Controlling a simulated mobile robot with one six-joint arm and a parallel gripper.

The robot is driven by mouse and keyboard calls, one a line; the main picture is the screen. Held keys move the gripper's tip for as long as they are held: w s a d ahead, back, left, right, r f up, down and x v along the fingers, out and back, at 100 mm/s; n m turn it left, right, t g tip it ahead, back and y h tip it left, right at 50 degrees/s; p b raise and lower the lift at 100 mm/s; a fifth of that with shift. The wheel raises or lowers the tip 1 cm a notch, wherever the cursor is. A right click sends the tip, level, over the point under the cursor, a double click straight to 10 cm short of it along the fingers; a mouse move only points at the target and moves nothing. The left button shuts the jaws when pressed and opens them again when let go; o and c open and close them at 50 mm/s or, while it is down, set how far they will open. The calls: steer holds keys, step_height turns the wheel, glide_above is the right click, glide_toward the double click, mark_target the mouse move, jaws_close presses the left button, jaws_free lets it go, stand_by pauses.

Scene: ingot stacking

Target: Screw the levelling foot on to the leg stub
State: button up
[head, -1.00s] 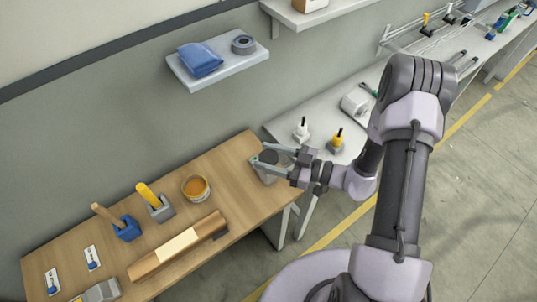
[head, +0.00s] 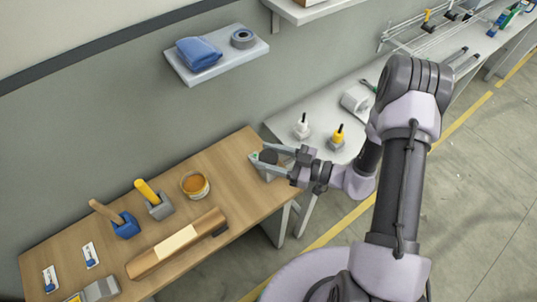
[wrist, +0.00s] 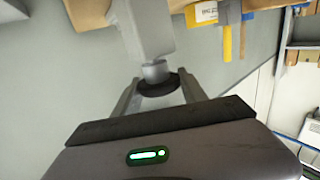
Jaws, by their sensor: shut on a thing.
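My gripper (head: 260,158) is at the far right corner of the wooden bench. Its fingers are shut on the levelling foot, a dark round disc (head: 268,156). In the wrist view the dark disc (wrist: 159,86) sits between the two fingers. A short grey cylindrical stub (wrist: 155,71) meets the disc's middle, and a grey square leg (wrist: 143,28) is on the stub's other side. Foot and stub look in line and touching; how far the thread is engaged is hidden. In the head view a grey block (head: 266,173) shows beneath the fingers.
The wooden bench (head: 232,158) also holds an orange-filled tin (head: 194,185), a yellow-handled tool (head: 147,192), a blue holder (head: 126,227) and a long wooden piece (head: 176,245). A grey table (head: 315,113) with two bottles stands behind. A shelf (head: 215,62) hangs above.

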steer(key=shift+f, duration=0.15)
steer(key=o, duration=1.5)
steer(key=p+v, duration=0.2)
steer(key=v, duration=1.5)
steer(key=shift+s+d+p, duration=0.15)
steer(key=shift+d+p, duration=0.05)
steer(key=shift+p, duration=0.2)
